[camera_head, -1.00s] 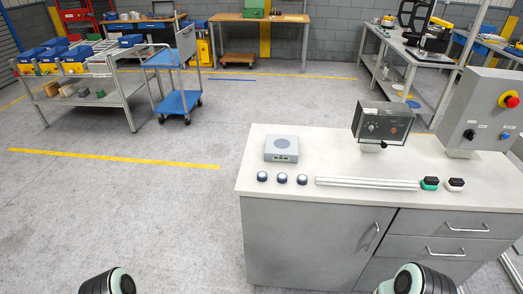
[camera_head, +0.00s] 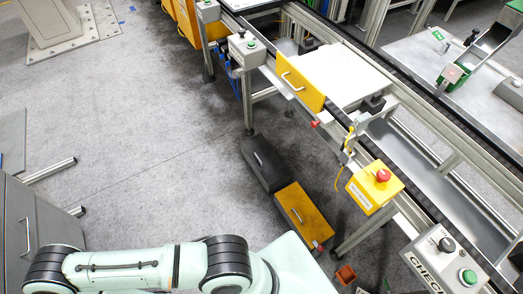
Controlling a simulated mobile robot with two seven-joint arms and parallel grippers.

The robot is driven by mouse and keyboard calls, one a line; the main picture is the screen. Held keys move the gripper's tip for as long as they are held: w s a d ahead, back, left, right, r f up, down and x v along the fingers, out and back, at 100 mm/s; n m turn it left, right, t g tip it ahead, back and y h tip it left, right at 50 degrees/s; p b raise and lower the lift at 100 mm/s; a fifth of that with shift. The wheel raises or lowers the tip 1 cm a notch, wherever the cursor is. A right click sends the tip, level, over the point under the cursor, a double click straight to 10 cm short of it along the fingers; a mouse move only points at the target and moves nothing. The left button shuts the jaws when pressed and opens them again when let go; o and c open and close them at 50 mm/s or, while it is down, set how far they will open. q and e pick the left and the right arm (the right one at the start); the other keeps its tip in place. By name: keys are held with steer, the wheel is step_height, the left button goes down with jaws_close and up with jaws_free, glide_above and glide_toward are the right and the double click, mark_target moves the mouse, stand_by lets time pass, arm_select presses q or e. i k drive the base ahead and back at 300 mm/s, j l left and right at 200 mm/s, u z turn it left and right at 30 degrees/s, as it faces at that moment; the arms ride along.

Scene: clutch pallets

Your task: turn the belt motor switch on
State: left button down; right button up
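No label naming a belt motor switch can be read. A grey control box (camera_head: 445,259) marked "CHECK" at the lower right has a black rotary knob (camera_head: 446,244) and a green button (camera_head: 467,277). Another grey control box (camera_head: 246,50) with a knob and a button is on the conveyor frame at the upper middle. A smaller similar box (camera_head: 208,11) is further back. The knobs' settings are too small to tell. A pale green arm of mine crosses the bottom, well apart from these boxes. Neither gripper is in view.
A yellow emergency-stop box (camera_head: 374,187) with a red button sits on the conveyor frame (camera_head: 420,149). A yellow panel (camera_head: 299,83) stands by a white plate (camera_head: 345,75). Black (camera_head: 263,163) and yellow (camera_head: 303,214) boxes lie on the floor below. Open grey floor is left.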

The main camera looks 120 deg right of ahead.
mark_target(384, 175)
steer(key=z, duration=5.45)
steer(key=i+j+u, duration=0.15)
steer(key=j, duration=0.2)
